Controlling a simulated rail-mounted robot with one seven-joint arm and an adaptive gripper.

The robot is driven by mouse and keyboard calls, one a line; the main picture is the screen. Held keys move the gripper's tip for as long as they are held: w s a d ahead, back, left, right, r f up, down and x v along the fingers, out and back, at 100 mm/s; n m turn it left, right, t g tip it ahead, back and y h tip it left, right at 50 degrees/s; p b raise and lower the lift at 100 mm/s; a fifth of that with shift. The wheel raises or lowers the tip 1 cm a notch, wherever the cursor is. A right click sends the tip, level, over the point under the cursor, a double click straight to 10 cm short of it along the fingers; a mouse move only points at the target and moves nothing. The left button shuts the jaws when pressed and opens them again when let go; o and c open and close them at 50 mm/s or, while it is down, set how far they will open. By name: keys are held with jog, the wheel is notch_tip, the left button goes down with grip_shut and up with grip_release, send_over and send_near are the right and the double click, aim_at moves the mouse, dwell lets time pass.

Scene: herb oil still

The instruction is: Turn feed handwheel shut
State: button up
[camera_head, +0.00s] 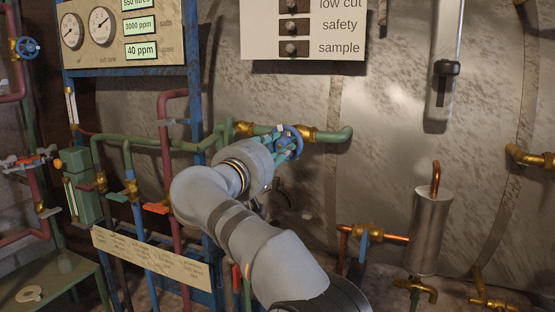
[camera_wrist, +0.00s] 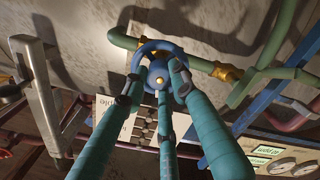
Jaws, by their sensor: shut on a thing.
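The feed handwheel is a blue wheel (camera_head: 293,139) on the green pipe between brass fittings, a little right of the middle in the head view. It also shows in the wrist view as a blue ring (camera_wrist: 157,62) with a brass-coloured hub. My gripper (camera_wrist: 158,82) has teal fingers, and they are shut on the wheel, with fingertips at its left and right rim and one finger toward the hub. In the head view my gripper (camera_head: 283,146) reaches the wheel from the lower left, and my wrist hides part of the pipework behind it.
A blue frame with gauges (camera_head: 102,27) and pipes stands at the left. A sign board (camera_head: 305,66) hangs above the wheel. A metal cylinder (camera_head: 430,232) and a valve with a blue handle (camera_head: 363,245) are at the lower right.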

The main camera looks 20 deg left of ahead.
jog(key=shift+a+r+m+b, duration=0.15)
jog(key=shift+m+b, duration=0.65)
jog(key=shift+m, duration=0.7)
jog(key=shift+r, duration=0.1)
jog(key=o, duration=1.2)
jog(key=shift+c, duration=0.2)
jog(key=s+a, duration=0.1)
jog(key=s, duration=1.1)
